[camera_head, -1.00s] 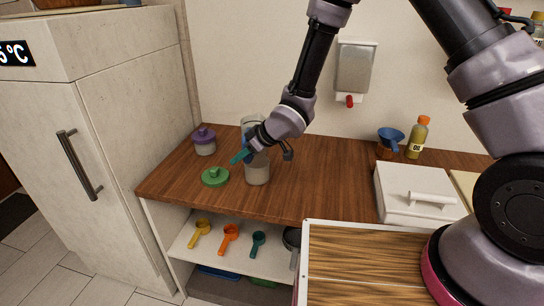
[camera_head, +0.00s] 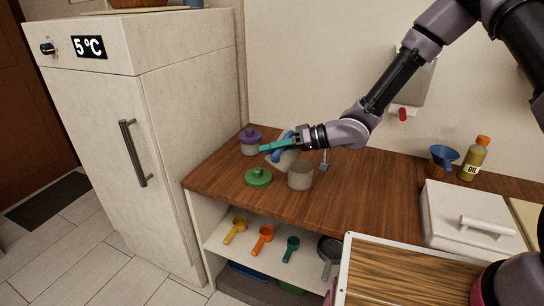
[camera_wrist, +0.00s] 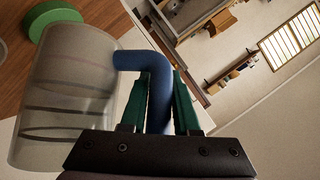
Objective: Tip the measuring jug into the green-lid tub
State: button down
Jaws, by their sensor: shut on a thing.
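My gripper (camera_head: 275,146) is shut on the blue handle of the measuring jug (camera_head: 286,160). The jug is tipped over in the air just left of and above the rim of the open grey tub (camera_head: 300,178). The green lid (camera_head: 258,177) lies flat on the counter, left of the tub. In the wrist view the jug (camera_wrist: 62,95) is see-through with dark measuring lines, and its blue handle lies between the fingers. The green lid (camera_wrist: 52,20) shows beyond it. I cannot tell what is in the jug or the tub.
A purple-lidded tub (camera_head: 250,143) stands close behind the jug. A white box (camera_head: 470,215), a blue funnel (camera_head: 444,156) and an oil bottle (camera_head: 475,160) stand at the right. Scoops lie on the shelf below. The wooden counter (camera_head: 345,200) right of the tub is clear.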

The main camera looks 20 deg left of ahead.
jog(key=w+m+y, duration=0.1)
jog(key=w+d+r+m+g+y, duration=0.1)
jog(key=y, duration=0.1)
jog(key=shift+d+r+m+g, duration=0.1)
jog(key=shift+d+m+g, duration=0.15)
jog(key=shift+m+g, duration=0.05)
jog(key=shift+w+d+m+y, duration=0.4)
jog(key=shift+w+m+y, duration=0.25)
jog(key=shift+y, duration=0.15)
jog(key=shift+w+d+m+y, duration=0.75)
jog(key=shift+w+m+y, duration=0.25)
jog(key=shift+w+m, duration=0.1)
jog(key=shift+w+d+r+m+y, duration=0.3)
jog(key=shift+w+d+m+y, duration=0.15)
jog(key=shift+w+m, duration=0.15)
jog(key=shift+w+d+r+m+y, duration=0.3)
jog(key=shift+w+m+y, duration=0.15)
jog(key=shift+w+m, duration=0.1)
jog(key=shift+f, duration=0.1)
dwell(4.2)
